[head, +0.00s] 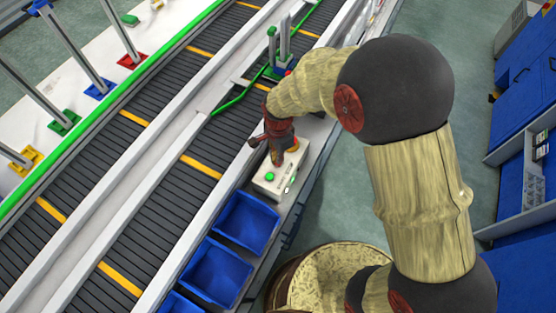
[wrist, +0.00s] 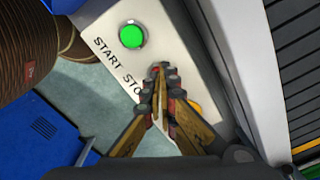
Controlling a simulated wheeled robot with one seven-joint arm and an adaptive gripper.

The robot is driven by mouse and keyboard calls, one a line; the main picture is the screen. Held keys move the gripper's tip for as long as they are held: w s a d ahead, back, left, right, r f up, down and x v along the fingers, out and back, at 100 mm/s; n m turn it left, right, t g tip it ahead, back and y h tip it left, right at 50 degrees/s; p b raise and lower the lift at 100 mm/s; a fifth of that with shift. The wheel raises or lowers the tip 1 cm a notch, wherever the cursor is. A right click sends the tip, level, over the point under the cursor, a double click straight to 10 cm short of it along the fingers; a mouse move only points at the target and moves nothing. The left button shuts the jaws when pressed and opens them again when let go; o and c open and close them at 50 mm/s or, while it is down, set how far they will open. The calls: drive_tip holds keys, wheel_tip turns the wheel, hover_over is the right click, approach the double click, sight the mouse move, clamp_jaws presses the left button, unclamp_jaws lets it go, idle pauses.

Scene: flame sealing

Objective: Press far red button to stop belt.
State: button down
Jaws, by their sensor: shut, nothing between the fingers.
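A pale control box (head: 266,187) stands beside the belt, with a green button (head: 269,177) on its near end. The wrist view shows the box top (wrist: 105,22) with the green button (wrist: 131,36) and the printed words START and part of STOP. My gripper (wrist: 159,72) is shut, its fingertips together over the box beside the STOP lettering. In the head view my gripper (head: 277,163) points down at the box's far part. The red button is hidden behind the fingers; I cannot tell whether the tips touch it.
Dark slatted belts (head: 150,245) with yellow bars run diagonally on the left. Blue bins (head: 246,222) stand in front of the box. A green guide bar (head: 240,97) and a post fixture (head: 280,55) stand beyond it. Blue cabinets (head: 525,95) are at the right.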

wheel_tip(320, 180, up, 8)
drive_tip(key=p, duration=0.6)
idle(0.9)
